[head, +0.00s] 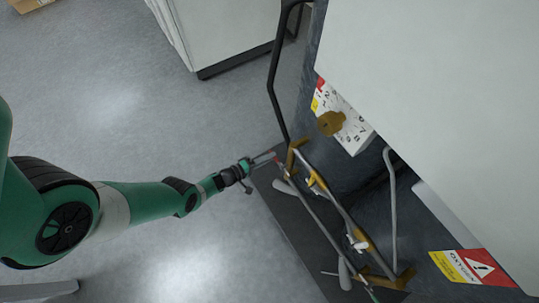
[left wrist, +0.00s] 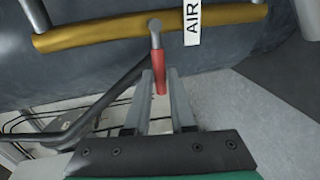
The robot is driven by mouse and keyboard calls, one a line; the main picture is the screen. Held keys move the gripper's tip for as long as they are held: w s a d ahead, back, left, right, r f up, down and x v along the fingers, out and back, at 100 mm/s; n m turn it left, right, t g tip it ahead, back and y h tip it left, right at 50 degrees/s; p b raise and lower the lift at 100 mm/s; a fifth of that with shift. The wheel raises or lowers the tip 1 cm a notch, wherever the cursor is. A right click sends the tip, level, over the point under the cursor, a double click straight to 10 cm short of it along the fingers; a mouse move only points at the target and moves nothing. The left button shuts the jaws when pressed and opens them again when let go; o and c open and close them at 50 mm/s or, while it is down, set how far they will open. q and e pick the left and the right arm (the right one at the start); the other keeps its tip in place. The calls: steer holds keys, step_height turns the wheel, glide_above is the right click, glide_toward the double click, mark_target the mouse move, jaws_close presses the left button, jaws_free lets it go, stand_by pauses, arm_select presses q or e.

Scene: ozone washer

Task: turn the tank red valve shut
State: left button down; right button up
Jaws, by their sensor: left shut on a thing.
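The red valve handle (left wrist: 160,72) hangs down from a grey stem on a yellow-brown pipe (left wrist: 90,34) in the left wrist view. My left gripper (left wrist: 160,75) is shut on this handle, with one finger on each side of it. In the head view my left gripper (head: 268,158) reaches the near end of the pipe frame, and the handle is too small there to make out clearly. My right gripper is not in view.
A white AIR label (left wrist: 192,24) hangs beside the valve stem. A black curved rail (head: 273,85) stands close behind the gripper. An oxygen warning sign (head: 470,267) is at lower right. The grey floor (head: 110,110) at left is open.

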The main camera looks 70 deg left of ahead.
arm_select(q)
steer(key=shift+f, duration=0.15)
stand_by(0.3)
steer(key=c, duration=0.8)
jaws_free()
steer(key=shift+o, duration=0.2)
steer(key=p+v, duration=0.4)
steer(key=v, duration=0.7)
steer(key=shift+s+p, duration=0.35)
steer(key=shift+p, duration=0.05)
